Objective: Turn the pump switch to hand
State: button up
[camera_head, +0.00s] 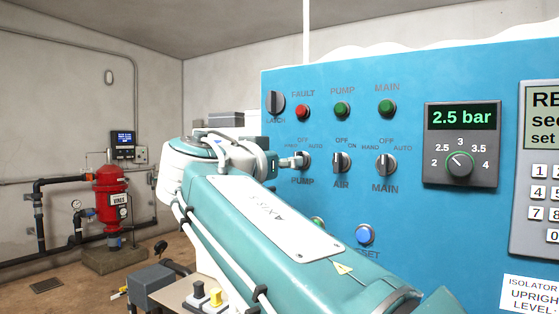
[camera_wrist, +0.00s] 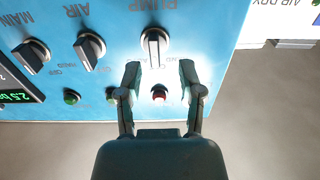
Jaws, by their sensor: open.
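The pump switch (camera_head: 304,162) is a black and grey rotary knob on the blue panel, with its PUMP label below it and OFF above. Its handle looks about upright, in line with OFF. In the wrist view, where the panel appears upside down, the pump switch (camera_wrist: 154,48) shows just beyond the fingertips. My gripper (camera_wrist: 160,72) is open and empty, its two fingers spread to either side of the knob's line. I cannot tell whether they touch it. In the head view, my gripper (camera_head: 290,162) is at the knob's left, partly hidden by my arm.
The AIR switch (camera_head: 341,162) and MAIN switch (camera_head: 386,163) stand to the right on the panel. The red fault lamp (camera_head: 302,112) and LATCH switch (camera_head: 275,102) are above. A pressure dial (camera_head: 460,164) is farther right. Open floor lies left of the panel.

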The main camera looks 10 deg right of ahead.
jog(key=shift+s+d+x, duration=0.1)
jog(key=shift+x, duration=0.85)
jog(key=shift+s+d+x, duration=0.1)
jog(key=shift+d+x, duration=0.05)
jog(key=shift+x, duration=0.85)
jog(key=shift+a, duration=0.25)
grip_shut()
jog(key=shift+n, duration=0.3)
jog(key=n, duration=0.8)
jog(key=shift+n, duration=0.3)
